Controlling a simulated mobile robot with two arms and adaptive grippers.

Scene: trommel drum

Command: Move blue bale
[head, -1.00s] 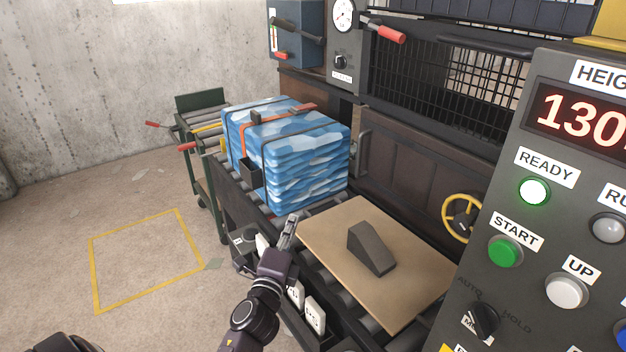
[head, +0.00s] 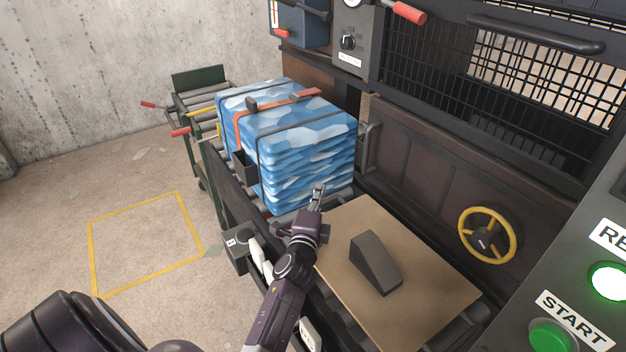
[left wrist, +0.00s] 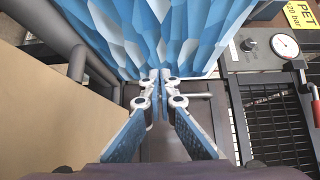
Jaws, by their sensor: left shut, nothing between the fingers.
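The blue bale (head: 300,155) is a strapped, layered block in blue and white. It sits on the dark roller conveyor, with an orange strap and black straps over it. My left gripper (head: 317,196) is shut and empty, in front of the bale's near lower face. In the left wrist view the bale (left wrist: 150,30) fills the top, just beyond the shut fingertips (left wrist: 160,76); I cannot tell if they touch it. My right gripper is not in view.
A tan board (head: 365,235) with a dark wedge (head: 375,262) lies on the near rollers. A roller cart (head: 200,105) with red handles stands beyond the bale. The press with a yellow handwheel (head: 487,235) is at right. A yellow floor square (head: 145,242) is empty.

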